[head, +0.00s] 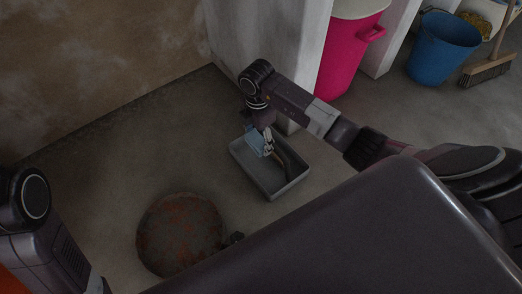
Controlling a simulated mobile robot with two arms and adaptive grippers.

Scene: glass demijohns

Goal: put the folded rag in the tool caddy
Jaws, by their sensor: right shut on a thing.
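The tool caddy (251,175) is a shallow grey rectangular tray on the floor, at the middle of the head view. My right gripper (264,141) points down over it, shut on the folded rag (256,144), a small light-blue cloth. The rag is over the caddy's left-back part; I cannot tell whether it touches the caddy floor. The gripper and rag hide part of the caddy's inside, where a dark, long shape shows on the right. Part of my left arm shows at the lower left, but its gripper is out of view.
A rusty round lid-like thing (180,236) lies in front of the caddy, to the left. A pale pillar (275,45) stands close behind the caddy. A pink bin (345,50), a blue bucket (441,50) and a broom (488,69) are farther back. Floor left of the caddy is clear.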

